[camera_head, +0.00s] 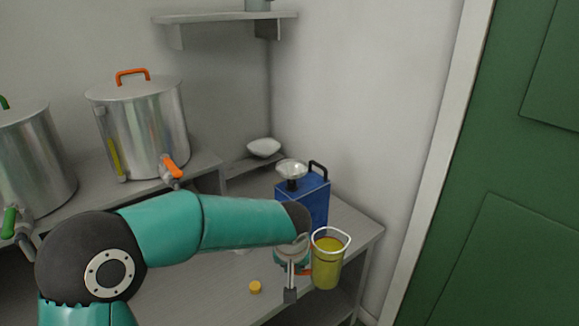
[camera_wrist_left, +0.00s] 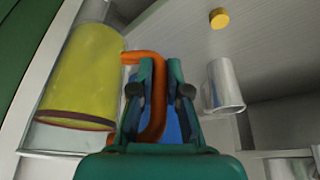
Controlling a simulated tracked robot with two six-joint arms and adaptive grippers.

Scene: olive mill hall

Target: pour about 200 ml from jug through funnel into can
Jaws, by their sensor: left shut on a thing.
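The jug (camera_head: 328,262) is clear with a white rim and holds yellow-green liquid. It looks nearly upright at the table's front right edge; I cannot tell if its base touches the table. My left gripper (camera_head: 298,268) is shut on its orange handle (camera_wrist_left: 155,62), and the jug body (camera_wrist_left: 80,75) is beside the fingers (camera_wrist_left: 161,80) in the left wrist view. The blue can (camera_head: 313,203) stands behind, with a black handle. A clear funnel (camera_head: 291,170) sits on its top. The can (camera_wrist_left: 172,122) is partly hidden by the gripper there. My right gripper is not in view.
A yellow cap (camera_head: 255,287) lies on the table (camera_head: 215,298). A metal cup (camera_wrist_left: 222,88) shows in the wrist view. Two steel tanks (camera_head: 143,125) with taps stand left. A white bowl (camera_head: 263,147) sits behind the can. A wall and green door (camera_head: 520,200) are right.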

